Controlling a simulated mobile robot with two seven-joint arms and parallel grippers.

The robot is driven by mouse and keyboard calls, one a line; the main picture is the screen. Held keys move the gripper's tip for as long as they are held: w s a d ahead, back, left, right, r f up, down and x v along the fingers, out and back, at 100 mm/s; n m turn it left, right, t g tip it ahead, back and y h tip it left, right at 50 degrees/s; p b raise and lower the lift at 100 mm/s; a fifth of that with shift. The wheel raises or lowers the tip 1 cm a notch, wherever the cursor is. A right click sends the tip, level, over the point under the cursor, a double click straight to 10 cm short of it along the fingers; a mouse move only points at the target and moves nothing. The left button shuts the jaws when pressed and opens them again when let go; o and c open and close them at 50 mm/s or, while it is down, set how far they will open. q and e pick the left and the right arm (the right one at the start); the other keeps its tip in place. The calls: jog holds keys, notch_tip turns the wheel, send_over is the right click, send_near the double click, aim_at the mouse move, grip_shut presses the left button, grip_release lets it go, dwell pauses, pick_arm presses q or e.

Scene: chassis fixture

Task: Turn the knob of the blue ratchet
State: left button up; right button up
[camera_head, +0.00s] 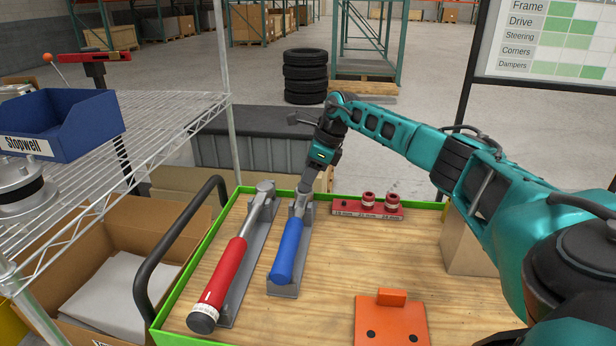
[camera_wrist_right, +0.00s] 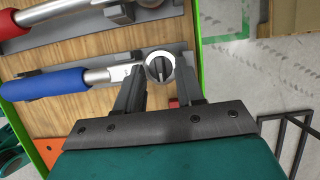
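The blue ratchet (camera_head: 287,250) lies in a grey holder on the wooden worktop, its blue handle towards me and its silver head at the far end. The handle also shows in the right wrist view (camera_wrist_right: 45,84). The round knob (camera_wrist_right: 160,67) on its head has a raised bar across it. My right gripper (camera_head: 304,188) points down at the head; its tips are hard to make out in the head view. In the right wrist view its open fingers (camera_wrist_right: 162,75) stand on either side of the knob, with gaps visible. My left gripper is not in view.
A red ratchet (camera_head: 226,272) lies in a holder close to the left. A red socket rack (camera_head: 367,208) is just right of the gripper. An orange plate (camera_head: 390,322) lies nearer me, and a cardboard box (camera_head: 463,243) stands right. Green edges (camera_head: 190,268) bound the worktop.

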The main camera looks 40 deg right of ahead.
jog(key=shift+r, duration=0.1)
jog(key=p+v, duration=0.1)
jog(key=v, duration=1.1)
jog(key=shift+r, duration=0.3)
jog(key=shift+d, duration=0.1)
